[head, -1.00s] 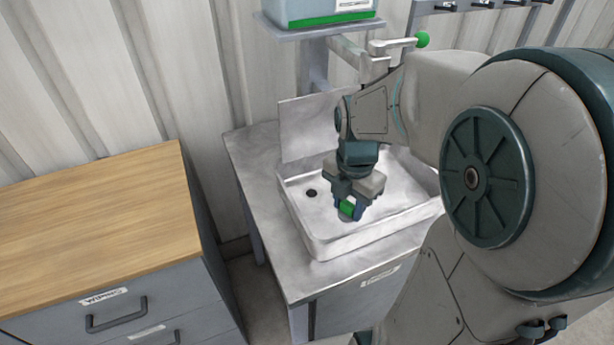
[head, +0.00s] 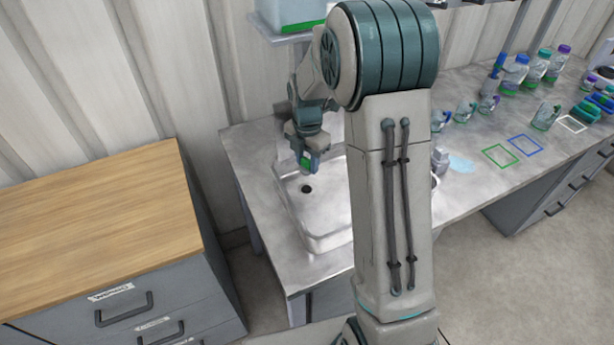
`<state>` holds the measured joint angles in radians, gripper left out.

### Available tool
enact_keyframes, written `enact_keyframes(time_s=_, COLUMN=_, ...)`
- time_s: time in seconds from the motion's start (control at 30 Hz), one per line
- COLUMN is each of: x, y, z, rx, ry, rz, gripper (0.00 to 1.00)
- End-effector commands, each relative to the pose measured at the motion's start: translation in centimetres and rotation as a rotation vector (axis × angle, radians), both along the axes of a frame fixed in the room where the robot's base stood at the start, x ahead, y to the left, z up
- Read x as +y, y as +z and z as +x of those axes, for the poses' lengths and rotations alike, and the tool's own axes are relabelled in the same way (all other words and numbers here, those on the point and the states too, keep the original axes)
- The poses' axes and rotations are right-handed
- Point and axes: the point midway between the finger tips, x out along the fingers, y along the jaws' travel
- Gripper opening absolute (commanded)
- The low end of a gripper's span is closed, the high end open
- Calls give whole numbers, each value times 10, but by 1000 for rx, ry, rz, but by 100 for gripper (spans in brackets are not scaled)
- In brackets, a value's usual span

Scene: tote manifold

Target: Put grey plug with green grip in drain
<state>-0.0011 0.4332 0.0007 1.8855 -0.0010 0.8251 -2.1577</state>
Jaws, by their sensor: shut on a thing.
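My gripper (head: 309,163) points down over the back left part of the sink and is shut on the plug. The plug's green grip (head: 305,163) shows between the fingers; its grey part is hidden or too small to make out. The drain (head: 307,189) is a dark round hole in the floor of the metal sink (head: 318,238), a little below the gripper in the picture. The drain looks open, with nothing in it. The plug appears to be above the sink floor, close to the drain; the exact height is hard to tell.
My arm hides the sink's right part. A tote with a green base (head: 290,15) stands on a shelf above. Bottles (head: 515,72) and coloured squares (head: 500,155) are on the counter at right. A wood-topped cabinet (head: 95,215) stands at left.

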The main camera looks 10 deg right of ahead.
Motion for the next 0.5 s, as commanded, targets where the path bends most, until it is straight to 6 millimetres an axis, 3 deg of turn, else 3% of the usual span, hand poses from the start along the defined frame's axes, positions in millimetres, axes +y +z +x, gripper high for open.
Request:
enact_keyframes(time_s=0.2, x=0, y=-39, z=0, rx=1, ry=1, rz=1, gripper=14)
enact_keyframes(time_s=0.5, x=1, y=-71, z=-1, rx=3, ry=0, rz=1, gripper=14)
